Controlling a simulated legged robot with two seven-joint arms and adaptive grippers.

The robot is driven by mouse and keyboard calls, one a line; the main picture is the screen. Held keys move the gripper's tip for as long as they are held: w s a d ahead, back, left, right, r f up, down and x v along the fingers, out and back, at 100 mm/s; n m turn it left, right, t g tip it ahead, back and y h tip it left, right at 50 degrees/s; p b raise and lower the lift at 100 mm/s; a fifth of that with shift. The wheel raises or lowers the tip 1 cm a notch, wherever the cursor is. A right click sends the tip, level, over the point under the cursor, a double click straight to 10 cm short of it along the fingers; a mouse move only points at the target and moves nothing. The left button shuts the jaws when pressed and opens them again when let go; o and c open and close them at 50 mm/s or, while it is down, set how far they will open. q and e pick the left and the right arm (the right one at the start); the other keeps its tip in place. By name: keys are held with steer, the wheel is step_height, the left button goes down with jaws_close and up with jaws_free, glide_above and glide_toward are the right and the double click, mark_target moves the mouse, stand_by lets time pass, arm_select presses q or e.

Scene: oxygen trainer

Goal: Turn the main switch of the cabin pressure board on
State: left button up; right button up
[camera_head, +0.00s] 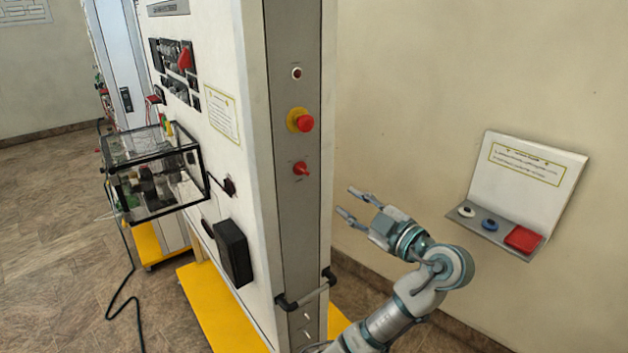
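The cabin pressure board appears to be the tall white cabinet (255,150) with a narrow grey side panel (300,230). A red knob (301,169) on this panel looks like the main switch; its label is too small to read.
A black handle (307,293) sticks out low on the panel. A clear black-framed box (155,175) and a black box (233,252) project from the cabinet's front. A wall shelf (500,226) with a red, a blue and a white button is at right. Yellow bases stand below.

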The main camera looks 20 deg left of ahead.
arm_select(q)
glide_toward(305, 173)
steer(key=p+x, duration=0.2)
steer(key=x, duration=0.7)
steer(key=shift+a, duration=0.2)
steer(key=shift+d, duration=0.45)
jaws_close()
arm_select(e)
steer(key=s, duration=0.2)
steer(key=s+d, duration=0.1)
steer(key=shift+r, duration=0.3)
